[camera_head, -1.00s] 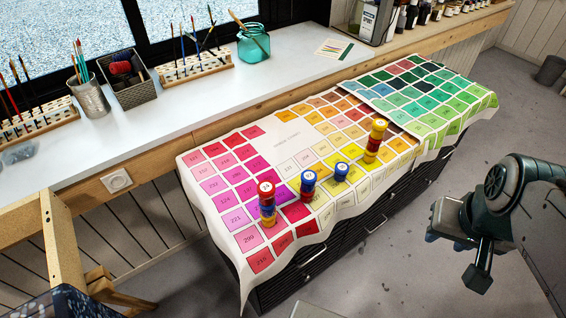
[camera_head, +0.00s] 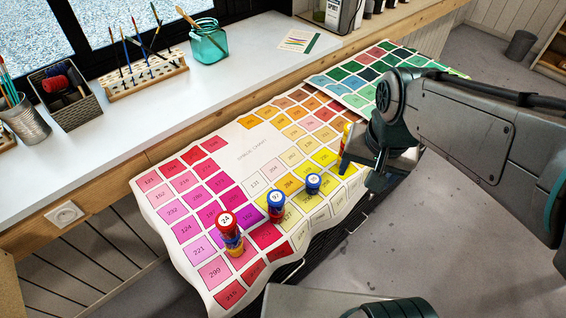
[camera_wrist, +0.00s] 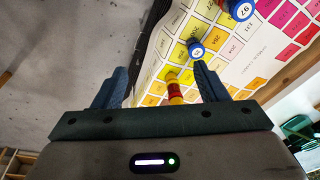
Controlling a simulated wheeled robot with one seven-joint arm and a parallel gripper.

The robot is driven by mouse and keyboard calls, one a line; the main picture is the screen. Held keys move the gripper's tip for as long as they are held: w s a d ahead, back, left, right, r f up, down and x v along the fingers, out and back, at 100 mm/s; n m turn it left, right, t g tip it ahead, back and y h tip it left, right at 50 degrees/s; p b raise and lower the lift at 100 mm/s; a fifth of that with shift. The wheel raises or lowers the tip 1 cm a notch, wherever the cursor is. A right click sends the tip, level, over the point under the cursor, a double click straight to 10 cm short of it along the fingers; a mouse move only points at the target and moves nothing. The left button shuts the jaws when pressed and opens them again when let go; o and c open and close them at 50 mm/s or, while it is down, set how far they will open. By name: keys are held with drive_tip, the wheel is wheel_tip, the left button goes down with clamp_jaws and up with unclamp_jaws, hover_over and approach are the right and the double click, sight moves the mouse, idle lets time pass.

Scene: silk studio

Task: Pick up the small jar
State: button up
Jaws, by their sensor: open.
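A single small jar with a blue lid and white label (camera_head: 313,183) stands upright on the colour chart; it also shows in the wrist view (camera_wrist: 196,50). My gripper (camera_head: 368,172) is open and empty, to the right of this jar and apart from it. In the wrist view my gripper (camera_wrist: 158,82) has its two fingers spread. A yellow and red jar stack (camera_wrist: 175,92) shows between them; in the head view my gripper hides most of this stack (camera_head: 346,133).
A blue-lidded stack (camera_head: 276,205) and a taller red, blue and yellow stack (camera_head: 229,235) stand left of the small jar. The chart cloth (camera_head: 255,155) covers the cabinet top. The white sill (camera_head: 160,118) behind holds brushes and pots. Grey floor lies open at right.

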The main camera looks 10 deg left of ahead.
drive_tip(key=w+a+f+m+g+b, duration=0.1)
drive_tip(key=w+a+f+m+b, duration=0.2)
drive_tip(key=a, duration=0.8)
drive_tip(key=m+g, duration=0.1)
drive_tip(key=m, duration=0.1)
hover_over(276, 197)
wheel_tip(276, 197, down, 3)
wheel_tip(276, 197, down, 8)
drive_tip(key=shift+s+a+f, duration=0.1)
drive_tip(key=shift+a, duration=0.05)
drive_tip(key=shift+f, duration=2.85)
drive_tip(key=c, duration=1.1)
